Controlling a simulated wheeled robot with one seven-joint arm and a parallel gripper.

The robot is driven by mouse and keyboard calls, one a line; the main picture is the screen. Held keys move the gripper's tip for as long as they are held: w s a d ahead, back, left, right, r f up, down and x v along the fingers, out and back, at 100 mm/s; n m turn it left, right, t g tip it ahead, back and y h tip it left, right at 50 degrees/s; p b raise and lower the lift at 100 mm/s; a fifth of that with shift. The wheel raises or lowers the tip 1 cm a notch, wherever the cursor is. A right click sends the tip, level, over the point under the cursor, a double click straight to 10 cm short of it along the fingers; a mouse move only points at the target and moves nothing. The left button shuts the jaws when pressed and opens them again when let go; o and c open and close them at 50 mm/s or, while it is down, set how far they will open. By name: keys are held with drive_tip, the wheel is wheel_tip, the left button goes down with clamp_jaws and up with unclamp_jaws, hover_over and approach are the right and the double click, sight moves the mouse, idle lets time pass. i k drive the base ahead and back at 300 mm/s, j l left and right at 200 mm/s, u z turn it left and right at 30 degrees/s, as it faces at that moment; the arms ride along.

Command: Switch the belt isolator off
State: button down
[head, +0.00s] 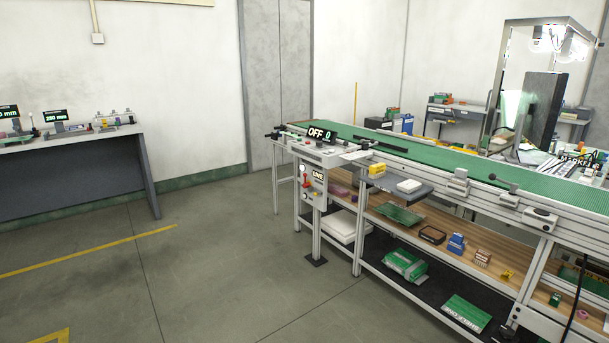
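The conveyor bench with a green belt (465,165) runs from the middle to the right edge in the head view. On a panel on its near end leg sits a small red handle (306,181), which looks like the belt isolator. A small sign (318,176) beside it seems to read "LIVE". Pale round parts sit above and below the handle. The handle's exact position is too small to tell. A dark display (321,134) on top of the belt end reads "OFF 0". My gripper is not in view.
Shelves under the conveyor hold a green box (405,264), a white stack (347,227) and small parts. A grey tray (388,182) juts out from the bench side. A grey table (80,139) stands at the left. The floor (215,270) before the panel is clear, with yellow lines.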

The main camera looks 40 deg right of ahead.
sight(307, 185)
drive_tip(key=i+l, duration=1.2)
drive_tip(key=i, duration=0.25)
drive_tip(key=i+l, duration=1.15)
drive_tip(key=i, duration=0.3)
